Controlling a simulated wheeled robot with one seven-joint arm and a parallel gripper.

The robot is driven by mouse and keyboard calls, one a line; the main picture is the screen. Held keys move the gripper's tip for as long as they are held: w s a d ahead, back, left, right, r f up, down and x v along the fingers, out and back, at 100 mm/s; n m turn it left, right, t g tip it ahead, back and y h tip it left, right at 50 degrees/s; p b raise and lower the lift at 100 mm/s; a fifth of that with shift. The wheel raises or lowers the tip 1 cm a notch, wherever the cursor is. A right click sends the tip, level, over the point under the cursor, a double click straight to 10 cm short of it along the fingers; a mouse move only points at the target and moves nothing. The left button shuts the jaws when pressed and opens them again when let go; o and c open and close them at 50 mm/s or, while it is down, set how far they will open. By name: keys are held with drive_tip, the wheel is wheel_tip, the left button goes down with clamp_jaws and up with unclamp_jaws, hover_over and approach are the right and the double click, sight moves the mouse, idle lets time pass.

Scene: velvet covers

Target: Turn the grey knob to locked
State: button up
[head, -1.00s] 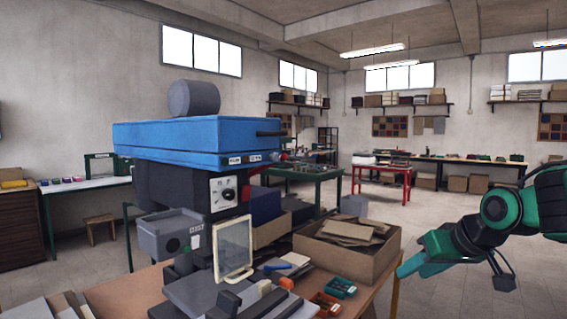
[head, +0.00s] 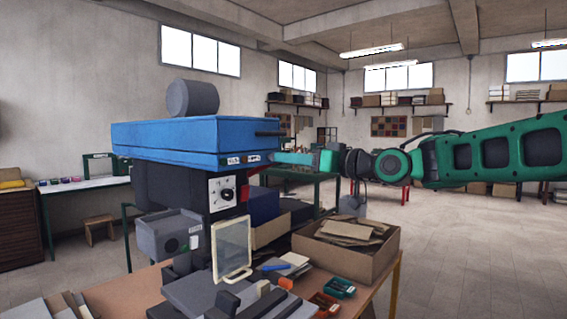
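The press-like machine has a blue upper body (head: 190,140) and a dark column with a white dial panel (head: 222,191). A small round greyish knob (head: 227,194) sits on that panel, its setting too small to read. A red knob (head: 245,192) is at the panel's right. Two small labels (head: 244,159) are on the blue body's lower right edge. My gripper (head: 280,158) points left at the right end of this edge, close to it; contact cannot be told. Its fingers are seen side-on, so their opening is unclear. Anything at the fingertips is hidden.
A black handle (head: 268,134) sticks out just above my gripper. Below are a clear guard plate (head: 232,249), a cardboard box (head: 345,250) of scraps and a grey box (head: 170,238) with a green button. The floor (head: 460,260) at right is free.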

sight(272, 157)
drive_tip(key=shift+x, duration=2.1)
